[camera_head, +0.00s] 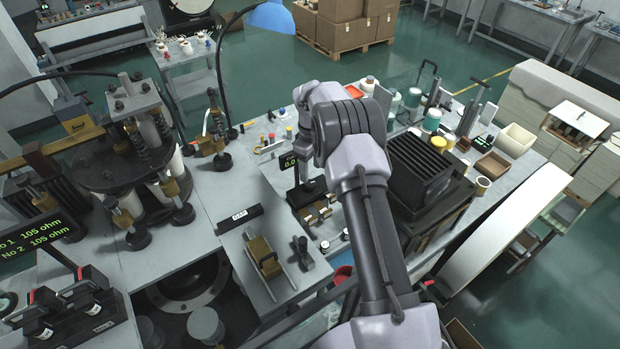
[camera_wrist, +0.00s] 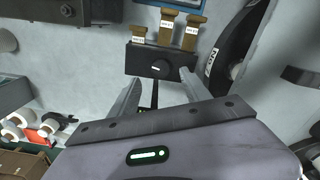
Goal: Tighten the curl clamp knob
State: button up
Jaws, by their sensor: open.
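In the wrist view, my gripper (camera_wrist: 160,76) is open, with its two pale fingers apart and nothing held between them. I cannot tell whether either finger touches the block. No readable label confirms that this is the curl clamp knob. Brass-coloured pieces with white tags (camera_wrist: 193,34) stand by the block's far side. In the head view, my arm hides the fingers. A brass clamp-like fixture (camera_head: 265,258) lies on the bench, left of my arm.
A small green-digit display (camera_head: 288,162) stands close to my wrist. A black finned unit (camera_head: 418,165) is right of my arm. A black labelled bar (camera_head: 240,217) lies on the bench at left, and a black bar with a white label (camera_wrist: 212,66) shows right of the fingers.

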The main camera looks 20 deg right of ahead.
aim_at(311, 183)
notch_tip(311, 183, down, 5)
jog(key=shift+s, duration=0.1)
jog(key=shift+f+p, duration=0.3)
jog(key=shift+f, duration=0.2)
grip_shut()
